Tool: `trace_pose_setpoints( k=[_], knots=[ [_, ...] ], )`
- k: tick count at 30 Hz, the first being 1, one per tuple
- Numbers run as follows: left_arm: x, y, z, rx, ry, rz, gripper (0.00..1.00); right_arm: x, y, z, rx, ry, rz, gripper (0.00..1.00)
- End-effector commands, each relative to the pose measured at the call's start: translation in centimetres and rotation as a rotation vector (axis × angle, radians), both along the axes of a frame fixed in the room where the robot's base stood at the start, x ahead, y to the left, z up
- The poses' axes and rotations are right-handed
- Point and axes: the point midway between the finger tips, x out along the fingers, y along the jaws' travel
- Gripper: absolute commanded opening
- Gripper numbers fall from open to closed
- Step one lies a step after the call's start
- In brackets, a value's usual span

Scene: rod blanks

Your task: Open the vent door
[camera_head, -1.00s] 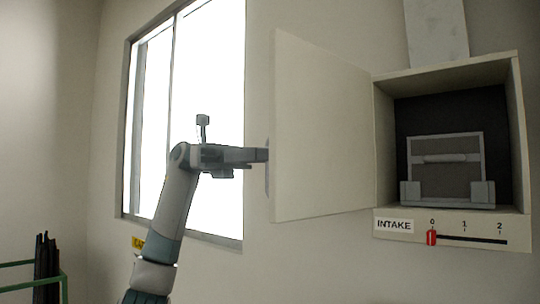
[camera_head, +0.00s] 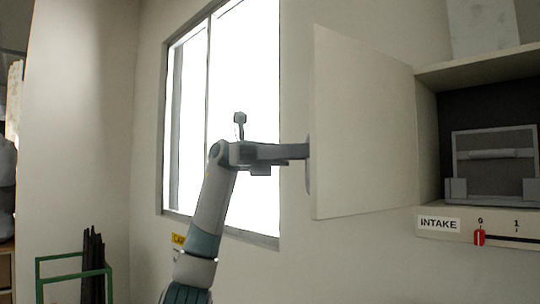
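The vent door (camera_head: 365,125) is a pale flat panel. It stands swung open to the left of the wall box (camera_head: 428,150), hinged at the box's left edge. My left gripper (camera_head: 308,152) reaches the door's free left edge, at a thin grey piece that looks like the handle, partly hidden behind the edge. I cannot tell whether its fingers are closed on it. Inside the box is a grey framed filter panel (camera_head: 495,155) with a horizontal bar. My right gripper is not in view.
Below the box, a ledge carries an INTAKE label (camera_head: 439,224) and a numbered scale with a red slider (camera_head: 479,237) at 0. A bright window (camera_head: 245,110) is behind my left arm. A green rack (camera_head: 62,276) with dark rods (camera_head: 93,262) stands at lower left.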

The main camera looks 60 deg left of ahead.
Motion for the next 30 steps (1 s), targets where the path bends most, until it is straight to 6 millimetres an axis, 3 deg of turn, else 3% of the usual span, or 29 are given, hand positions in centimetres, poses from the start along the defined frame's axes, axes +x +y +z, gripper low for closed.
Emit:
trace_pose_setpoints(
  k=[5,20,26,30],
  knots=[
    [-0.5,2.0,0.0,-0.003,-0.001,0.001,0.33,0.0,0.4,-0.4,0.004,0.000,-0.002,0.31],
    [-2.3,10.6,0.2,-0.004,0.000,0.001,0.33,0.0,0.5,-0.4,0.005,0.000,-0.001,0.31],
    [-3.1,13.7,0.3,-0.006,-0.001,0.000,0.33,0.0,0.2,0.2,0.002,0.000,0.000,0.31],
    [-3.2,14.8,0.4,0.002,0.005,0.001,0.33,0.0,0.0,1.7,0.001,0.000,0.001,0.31]
  ],
)
